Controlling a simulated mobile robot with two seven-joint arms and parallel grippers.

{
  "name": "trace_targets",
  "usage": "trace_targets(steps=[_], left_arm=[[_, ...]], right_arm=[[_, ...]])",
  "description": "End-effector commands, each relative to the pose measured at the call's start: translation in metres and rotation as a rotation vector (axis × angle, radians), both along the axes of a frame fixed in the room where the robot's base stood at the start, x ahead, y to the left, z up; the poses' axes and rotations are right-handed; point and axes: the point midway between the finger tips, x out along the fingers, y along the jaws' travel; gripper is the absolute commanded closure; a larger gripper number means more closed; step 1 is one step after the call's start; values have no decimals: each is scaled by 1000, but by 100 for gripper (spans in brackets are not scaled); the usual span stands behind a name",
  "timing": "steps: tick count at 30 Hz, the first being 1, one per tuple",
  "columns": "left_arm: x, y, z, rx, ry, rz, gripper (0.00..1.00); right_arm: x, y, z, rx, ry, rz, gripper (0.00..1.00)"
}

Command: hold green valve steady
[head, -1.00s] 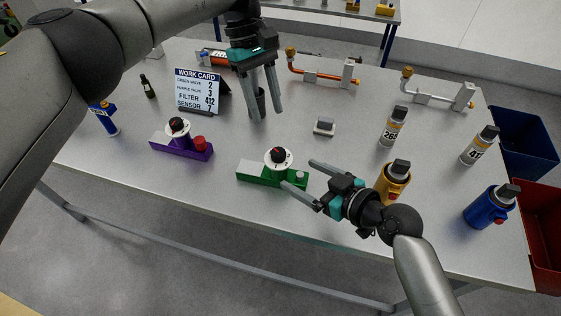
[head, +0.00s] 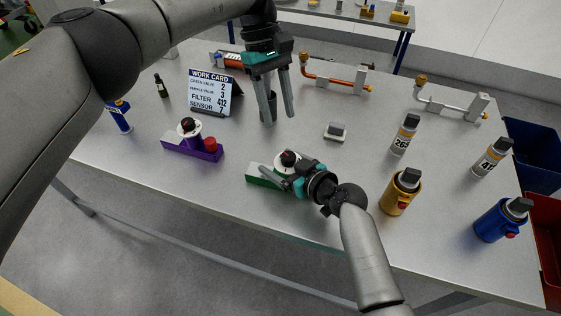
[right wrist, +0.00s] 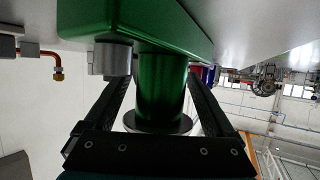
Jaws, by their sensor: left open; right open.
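The green valve (head: 256,174) sits near the table's front edge, its white dial and black knob partly hidden by my right gripper (head: 283,180). In the right wrist view, the valve's green post (right wrist: 160,88) stands between the two open fingers of the right gripper (right wrist: 155,100), one finger on each side. I cannot tell whether the fingers touch it. My left gripper (head: 280,120) is open, fingers pointing down, above the table's middle by a dark cup (head: 268,106).
The purple valve (head: 190,148) stands left of the green one. The work card (head: 212,92) is behind it. A small grey block (head: 335,131), a yellow canister (head: 400,191) and a blue canister (head: 502,219) are to the right.

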Motion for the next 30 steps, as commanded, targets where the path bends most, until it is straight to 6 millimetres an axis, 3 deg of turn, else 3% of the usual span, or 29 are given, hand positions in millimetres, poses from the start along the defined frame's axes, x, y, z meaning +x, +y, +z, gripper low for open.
trace_targets(steps=[8, 30], left_arm=[[0, 0, 0, 0, 0, 0, 50], [0, 0, 0, 0, 0, 0, 50]], right_arm=[[0, 0, 0, 1, 1, 0, 13], [1, 0, 1, 1, -2, -1, 96]])
